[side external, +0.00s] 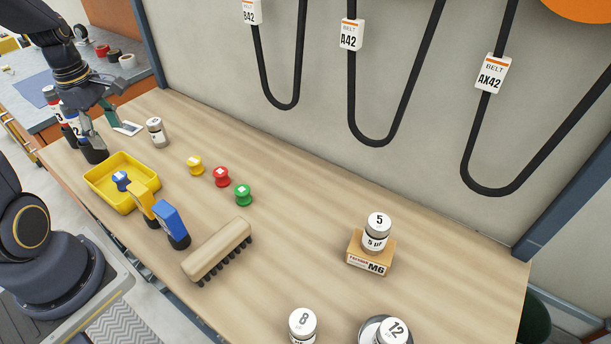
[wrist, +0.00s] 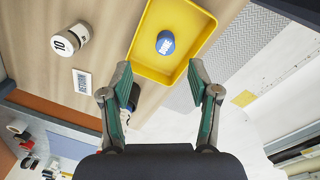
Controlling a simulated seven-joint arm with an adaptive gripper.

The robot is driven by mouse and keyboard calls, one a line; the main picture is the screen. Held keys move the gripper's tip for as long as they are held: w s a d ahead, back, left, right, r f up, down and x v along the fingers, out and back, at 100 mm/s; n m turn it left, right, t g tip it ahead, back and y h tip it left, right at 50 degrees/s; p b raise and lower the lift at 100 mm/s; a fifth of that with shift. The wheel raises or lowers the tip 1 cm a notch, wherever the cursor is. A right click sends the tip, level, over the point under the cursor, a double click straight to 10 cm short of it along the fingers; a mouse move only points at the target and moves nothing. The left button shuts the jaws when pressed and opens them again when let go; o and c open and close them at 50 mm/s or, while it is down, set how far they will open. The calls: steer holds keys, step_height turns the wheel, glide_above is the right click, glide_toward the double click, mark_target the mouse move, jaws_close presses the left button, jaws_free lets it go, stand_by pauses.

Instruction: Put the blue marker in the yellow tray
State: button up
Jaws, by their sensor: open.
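My gripper (side external: 99,122) is above the bench's left end, beyond the tray. In the wrist view my gripper (wrist: 160,72) is open and empty, its fingertips apart near the tray's near edge. Nothing is between the fingers.
Yellow (side external: 195,166), red (side external: 221,177) and green (side external: 243,194) markers stand right of the tray. Dark bottles (side external: 92,151) stand below my gripper. A canister (side external: 156,132) and a card (side external: 127,128) are nearby.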

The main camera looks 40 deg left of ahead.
steer(key=d+r+m+t, duration=0.1)
steer(key=d+r+m, duration=0.3)
steer(key=d+m, duration=0.3)
steer(key=s+d+r+m+t, duration=0.1)
steer(key=d+r+m, duration=0.3)
steer(key=d+m, duration=0.4)
steer(key=s+d+r+m+t, duration=0.1)
steer(key=d+r+m+t, duration=0.2)
steer(key=d+m, duration=0.4)
steer(key=shift+d+r+m, duration=0.15)
steer(key=shift+r+m, duration=0.4)
steer(key=shift+m, duration=0.55)
